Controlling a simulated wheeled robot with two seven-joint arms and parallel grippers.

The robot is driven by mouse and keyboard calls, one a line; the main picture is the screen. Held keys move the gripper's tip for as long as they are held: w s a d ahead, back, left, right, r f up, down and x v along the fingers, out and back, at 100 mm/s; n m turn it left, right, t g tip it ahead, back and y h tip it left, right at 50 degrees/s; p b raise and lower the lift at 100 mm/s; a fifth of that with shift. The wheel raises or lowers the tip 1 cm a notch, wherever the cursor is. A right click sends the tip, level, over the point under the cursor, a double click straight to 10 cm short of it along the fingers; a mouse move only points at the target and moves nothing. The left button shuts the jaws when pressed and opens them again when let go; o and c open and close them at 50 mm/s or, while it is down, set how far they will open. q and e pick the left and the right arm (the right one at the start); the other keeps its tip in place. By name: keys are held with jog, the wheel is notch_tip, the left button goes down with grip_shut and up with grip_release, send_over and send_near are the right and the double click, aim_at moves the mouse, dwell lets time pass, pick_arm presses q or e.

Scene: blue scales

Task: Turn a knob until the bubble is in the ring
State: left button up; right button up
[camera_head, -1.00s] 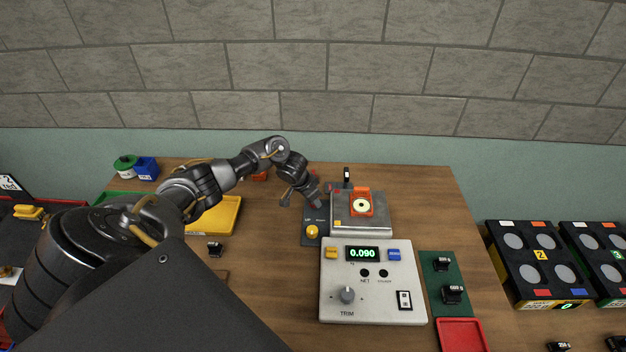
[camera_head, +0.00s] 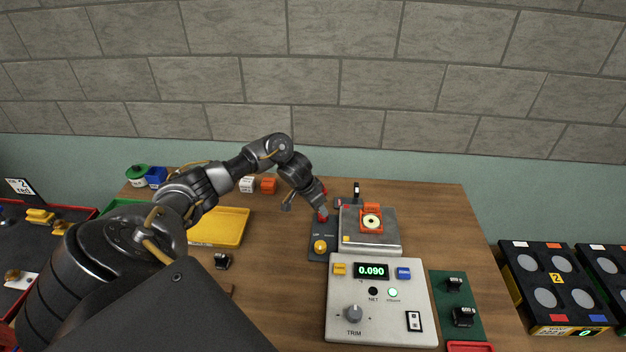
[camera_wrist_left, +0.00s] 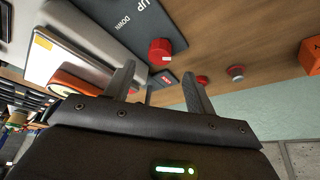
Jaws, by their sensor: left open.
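The scale (camera_head: 385,244) has a grey metal pan, with an orange level (camera_head: 371,210) on it that shows a pale round face. The bubble's place against the ring is too small to tell. Left of the pan is a dark plate (camera_head: 316,255) with a yellow knob (camera_head: 320,246) and, at its far end, a red knob (camera_head: 323,217). In the left wrist view the red knob (camera_wrist_left: 160,50) stands on the plate near the UP and DOWN print. My right gripper is out of view.
The control box (camera_head: 381,300) in front reads 0.090, with a TRIM knob (camera_head: 354,314) and one lit green lamp. Black weights (camera_head: 463,317) stand on a green mat at its right.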

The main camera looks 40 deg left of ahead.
pick_arm(q)
jog(key=shift+v, duration=2.55)
